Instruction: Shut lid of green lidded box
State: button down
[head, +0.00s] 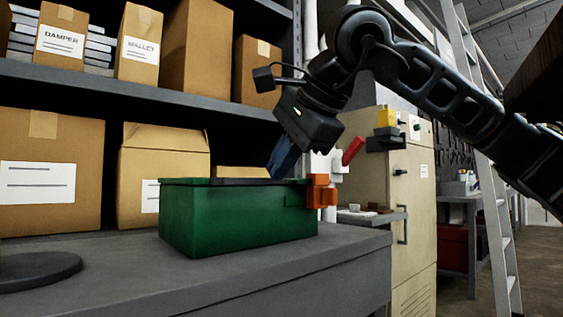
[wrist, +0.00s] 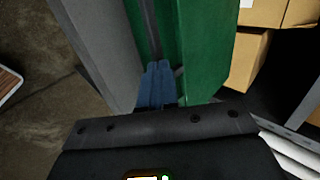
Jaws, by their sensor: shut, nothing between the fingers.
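The green lidded box (head: 240,222) stands on the grey bench in the head view, and its green side also shows in the wrist view (wrist: 208,50). Its top edge looks low and level, with a dark strip along it. No lid stands upright, but I cannot tell whether the lid is fully down. An orange fitting (head: 322,196) is at the box's right end. My gripper (head: 273,172) reaches down at the top of the box, right of its middle, with its blue fingers together and empty. The fingers also show in the wrist view (wrist: 159,66); whether they touch the box is unclear.
Cardboard boxes stand behind on the lower shelf (head: 50,168) and the upper shelf (head: 130,88). A dark round disc (head: 38,270) lies on the bench (head: 240,285) at front left. A beige cabinet (head: 411,190) and a ladder (head: 492,190) are at right. The bench front is clear.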

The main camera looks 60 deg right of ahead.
jog(key=shift+f, duration=0.3)
dwell(0.4)
